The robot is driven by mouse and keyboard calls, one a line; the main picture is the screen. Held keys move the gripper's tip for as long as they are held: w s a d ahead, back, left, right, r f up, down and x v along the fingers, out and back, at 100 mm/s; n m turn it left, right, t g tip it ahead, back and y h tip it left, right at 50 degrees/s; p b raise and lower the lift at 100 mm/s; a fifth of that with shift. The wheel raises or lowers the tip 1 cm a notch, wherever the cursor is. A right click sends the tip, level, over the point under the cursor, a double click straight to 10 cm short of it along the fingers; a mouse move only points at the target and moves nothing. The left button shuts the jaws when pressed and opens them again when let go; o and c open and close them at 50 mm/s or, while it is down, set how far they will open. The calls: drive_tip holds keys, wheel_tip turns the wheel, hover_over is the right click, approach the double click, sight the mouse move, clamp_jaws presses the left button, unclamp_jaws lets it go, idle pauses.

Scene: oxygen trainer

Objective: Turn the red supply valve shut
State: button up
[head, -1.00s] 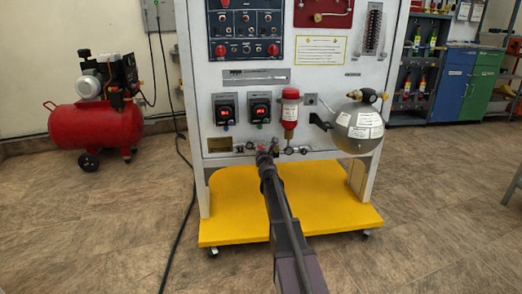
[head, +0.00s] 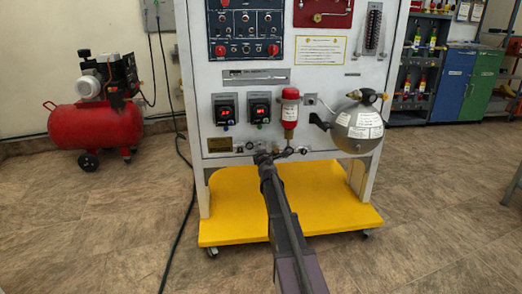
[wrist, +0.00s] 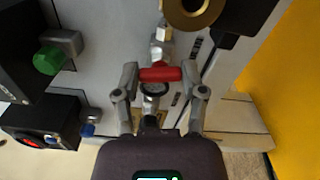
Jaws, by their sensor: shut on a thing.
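The red supply valve handle (wrist: 160,74) is a short red bar on silver pipe fittings, seen at the middle of the wrist view. It lies crosswise between the fingertips of my gripper (wrist: 160,78), one finger at each end, and the gripper is shut on it. A small round dark-faced part (wrist: 154,88) shows just below the bar. In the head view my gripper (head: 264,156) is at the low pipe row on the front of the white panel (head: 330,75); the gripper and arm hide the handle there.
A red cylinder (head: 290,112) hangs just above the gripper, and a grey round tank (head: 358,128) juts out at right. Green (wrist: 48,60) and blue (wrist: 87,130) knobs sit left in the wrist view. A yellow base (head: 230,222) lies below.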

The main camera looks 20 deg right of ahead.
drive_tip(key=shift+w+m, duration=0.15)
drive_tip(key=shift+m, duration=1.05)
drive_tip(key=o, duration=1.2)
drive_tip(key=shift+c, duration=0.2)
drive_tip(key=shift+s, duration=0.2)
drive_tip(key=v, duration=1.2)
